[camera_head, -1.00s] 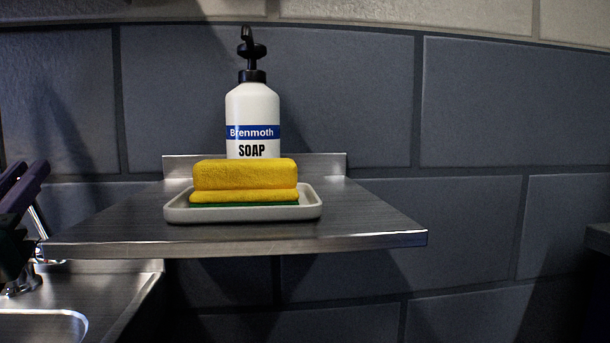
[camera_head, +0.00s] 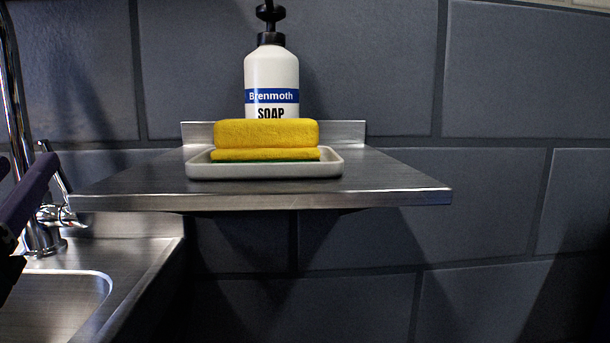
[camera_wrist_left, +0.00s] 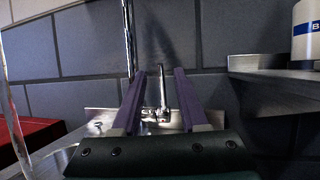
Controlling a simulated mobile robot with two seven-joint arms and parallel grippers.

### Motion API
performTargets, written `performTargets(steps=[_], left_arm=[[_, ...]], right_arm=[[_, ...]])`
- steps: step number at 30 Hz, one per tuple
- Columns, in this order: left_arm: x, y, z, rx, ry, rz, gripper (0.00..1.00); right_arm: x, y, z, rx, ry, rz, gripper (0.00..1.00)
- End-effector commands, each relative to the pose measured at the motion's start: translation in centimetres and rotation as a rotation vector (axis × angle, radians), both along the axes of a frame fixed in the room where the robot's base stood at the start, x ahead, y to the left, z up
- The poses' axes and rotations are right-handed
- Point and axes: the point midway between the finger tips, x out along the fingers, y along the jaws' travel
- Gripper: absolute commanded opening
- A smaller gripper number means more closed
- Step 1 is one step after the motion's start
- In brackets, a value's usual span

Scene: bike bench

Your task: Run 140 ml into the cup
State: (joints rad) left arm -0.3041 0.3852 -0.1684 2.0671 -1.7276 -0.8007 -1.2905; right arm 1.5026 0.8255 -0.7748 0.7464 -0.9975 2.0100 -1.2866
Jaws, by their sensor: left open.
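A chrome tap (camera_head: 42,232) stands at the back of the steel sink (camera_head: 60,300), at the left of the head view. Its thin lever (camera_head: 56,168) tilts up and its tall spout (camera_head: 14,90) rises along the left edge. My left gripper (camera_head: 28,165) has purple fingers and partly covers the tap. In the left wrist view my left gripper (camera_wrist_left: 156,72) is open and empty, and the tap lever (camera_wrist_left: 162,92) shows between its fingers, apart from them. A clear edge (camera_wrist_left: 12,125) shows at the left; I cannot tell whether it is the cup. My right gripper is not in view.
A steel shelf (camera_head: 400,185) juts from the grey block wall right of the sink. It holds a soap bottle (camera_head: 271,80) and a white tray (camera_head: 265,170) with a yellow sponge (camera_head: 266,134). A red surface (camera_wrist_left: 30,140) shows at the wrist view's left.

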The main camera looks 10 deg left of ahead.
Motion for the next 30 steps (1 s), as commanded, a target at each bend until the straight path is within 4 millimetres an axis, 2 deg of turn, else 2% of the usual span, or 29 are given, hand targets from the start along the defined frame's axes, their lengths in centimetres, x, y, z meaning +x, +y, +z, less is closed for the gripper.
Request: performTargets(steps=[1, 6, 12, 18, 25, 30], left_arm=[[-1.4, -0.6, 0.1, -0.005, 0.003, -0.001, 0.43], [-5.3, -2.5, 0.0, -0.003, 0.003, -0.001, 0.43], [-8.5, -4.1, 0.0, -0.002, 0.002, 0.000, 0.43], [-9.6, -4.6, 0.2, -0.001, -0.001, 0.001, 0.43], [-9.7, -4.7, 0.2, 0.000, -0.002, 0.001, 0.43], [-9.7, -4.2, 0.8, -0.049, -0.006, 0.005, 0.25]], right_arm=[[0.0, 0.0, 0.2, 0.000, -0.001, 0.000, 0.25], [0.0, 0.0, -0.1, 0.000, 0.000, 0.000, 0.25], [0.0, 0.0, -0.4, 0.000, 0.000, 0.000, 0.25], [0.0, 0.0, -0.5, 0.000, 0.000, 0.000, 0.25], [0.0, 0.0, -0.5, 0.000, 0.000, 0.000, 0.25], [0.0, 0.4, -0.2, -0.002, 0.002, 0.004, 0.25]])
